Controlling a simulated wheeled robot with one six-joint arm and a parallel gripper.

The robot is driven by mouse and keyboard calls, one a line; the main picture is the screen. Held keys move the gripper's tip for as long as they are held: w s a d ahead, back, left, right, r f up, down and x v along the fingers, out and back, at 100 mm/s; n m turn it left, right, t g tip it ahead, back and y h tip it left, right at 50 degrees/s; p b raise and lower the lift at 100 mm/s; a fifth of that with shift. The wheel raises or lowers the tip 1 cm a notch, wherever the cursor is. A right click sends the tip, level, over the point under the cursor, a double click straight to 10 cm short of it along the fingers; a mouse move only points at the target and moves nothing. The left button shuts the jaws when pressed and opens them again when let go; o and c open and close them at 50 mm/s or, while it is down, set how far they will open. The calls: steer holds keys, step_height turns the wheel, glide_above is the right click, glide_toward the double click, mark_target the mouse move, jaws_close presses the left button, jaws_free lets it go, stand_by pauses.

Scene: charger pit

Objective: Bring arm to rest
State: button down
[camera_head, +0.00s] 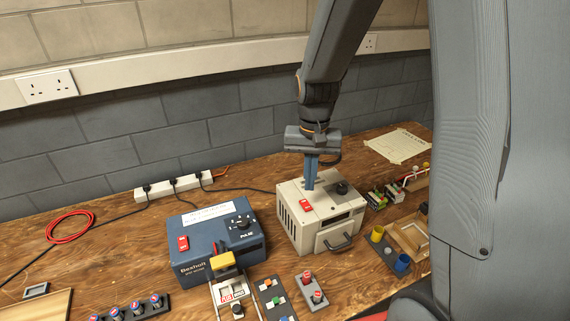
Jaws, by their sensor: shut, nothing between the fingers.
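My gripper (311,172) points down above the cream box (322,215) on the wooden bench. Its blue-grey fingers are together with nothing between them. The fingertips appear close to the box's top, left of its black knob (341,188); I cannot tell whether they touch it. A red switch (305,205) sits on the box's top, just below the fingertips in the picture. My arm reaches down from the top of the view, and a large grey part of my own body hides the right side.
A blue box (216,245) with a red switch and dial stands left of the cream box. A white power strip (174,187) lies by the wall. In front are a yellow-topped clamp (222,260) and small holders. A red cable coil (70,226) lies left. The bench's left middle is fairly clear.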

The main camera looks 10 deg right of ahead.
steer(key=s+n+t+b, duration=0.1)
steer(key=s+n+b, duration=0.2)
steer(key=s, duration=0.8)
steer(key=shift+f+n+b, duration=0.4)
steer(key=shift+b, duration=0.05)
